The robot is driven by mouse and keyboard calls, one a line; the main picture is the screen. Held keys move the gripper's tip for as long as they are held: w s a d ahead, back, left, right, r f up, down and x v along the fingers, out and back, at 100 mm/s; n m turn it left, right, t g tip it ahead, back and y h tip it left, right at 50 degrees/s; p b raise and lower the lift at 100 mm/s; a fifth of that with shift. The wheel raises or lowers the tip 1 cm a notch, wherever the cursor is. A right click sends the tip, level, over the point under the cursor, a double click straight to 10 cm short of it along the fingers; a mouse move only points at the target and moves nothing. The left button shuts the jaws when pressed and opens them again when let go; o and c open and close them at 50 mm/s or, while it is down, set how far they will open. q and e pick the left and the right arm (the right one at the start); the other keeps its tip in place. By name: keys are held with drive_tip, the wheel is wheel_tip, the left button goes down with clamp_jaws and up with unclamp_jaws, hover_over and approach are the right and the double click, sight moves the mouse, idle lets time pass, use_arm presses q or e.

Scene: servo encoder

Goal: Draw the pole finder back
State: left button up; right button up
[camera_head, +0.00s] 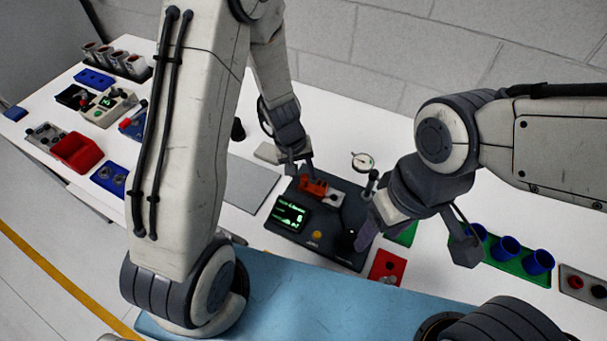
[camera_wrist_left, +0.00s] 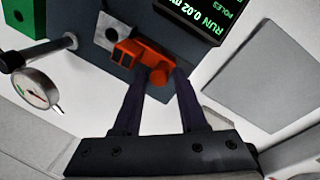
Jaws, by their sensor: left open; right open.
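The pole finder appears to be the orange-red piece (camera_head: 314,187) on the dark instrument base (camera_head: 330,247); it also shows in the left wrist view (camera_wrist_left: 143,52), beside a pale block with a round dark spot (camera_wrist_left: 114,36). My left gripper (camera_head: 299,169) is open at this piece. In the left wrist view its two fingers (camera_wrist_left: 164,75) reach to the orange part, with a rounded orange end between or just below the tips; I cannot tell whether they touch. My right gripper (camera_head: 366,236) is open at the base's front right, near a black knob (camera_head: 349,239); its finger gap is not clearly visible.
A lit display (camera_head: 290,213) sits on the base, with a dial gauge (camera_head: 362,161) behind it. A grey mat (camera_head: 252,185) lies left. A red tray (camera_head: 387,268) and blue cups (camera_head: 505,248) stand right. Several devices and bins fill the far left table. My left arm hides part of the table.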

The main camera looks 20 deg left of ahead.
use_arm(q)
clamp_jaws()
idle(1.5)
